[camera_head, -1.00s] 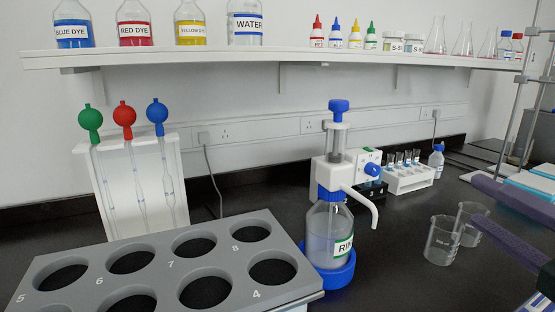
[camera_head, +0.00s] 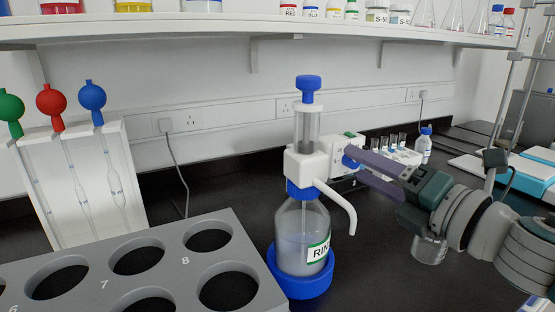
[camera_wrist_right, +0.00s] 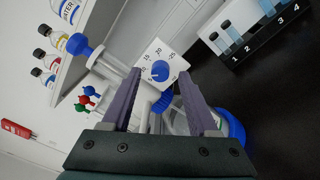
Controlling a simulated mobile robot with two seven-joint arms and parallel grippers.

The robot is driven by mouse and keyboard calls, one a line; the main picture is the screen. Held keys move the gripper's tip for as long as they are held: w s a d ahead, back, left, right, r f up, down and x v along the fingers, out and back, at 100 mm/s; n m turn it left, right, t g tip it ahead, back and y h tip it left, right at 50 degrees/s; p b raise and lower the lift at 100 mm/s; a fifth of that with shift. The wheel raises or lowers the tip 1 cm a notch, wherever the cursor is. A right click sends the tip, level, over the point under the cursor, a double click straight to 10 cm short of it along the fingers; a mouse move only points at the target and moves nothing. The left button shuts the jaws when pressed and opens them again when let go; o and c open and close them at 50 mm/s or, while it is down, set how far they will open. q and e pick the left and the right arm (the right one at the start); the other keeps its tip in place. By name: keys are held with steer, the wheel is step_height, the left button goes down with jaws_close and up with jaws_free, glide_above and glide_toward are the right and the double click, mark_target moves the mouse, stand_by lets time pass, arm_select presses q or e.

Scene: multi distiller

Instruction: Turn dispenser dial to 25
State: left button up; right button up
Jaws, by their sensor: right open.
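The dispenser (camera_head: 306,165) has a white head, a blue top knob and a spout, and stands upright on a clear bottle (camera_head: 300,240) in a blue base. Its blue dial (camera_wrist_right: 160,71) sits on a white numbered face in the right wrist view; its exact setting is too small to read surely. My right gripper (camera_wrist_right: 160,78) is open, with its purple fingers to either side of the dial in that view. In the head view the right gripper (camera_head: 352,160) reaches in from the right, its fingertips at the dial and partly hiding it. My left gripper is not in view.
A grey rack (camera_head: 180,275) with round holes stands at the front left. A pipette stand (camera_head: 80,180) is behind it. A white vial holder (camera_head: 400,160) is behind my right gripper, and a beaker (camera_head: 428,249) is below it. A shelf (camera_head: 250,32) runs overhead.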

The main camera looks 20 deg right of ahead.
steer(key=shift+w, duration=0.3)
jaws_close()
stand_by(0.4)
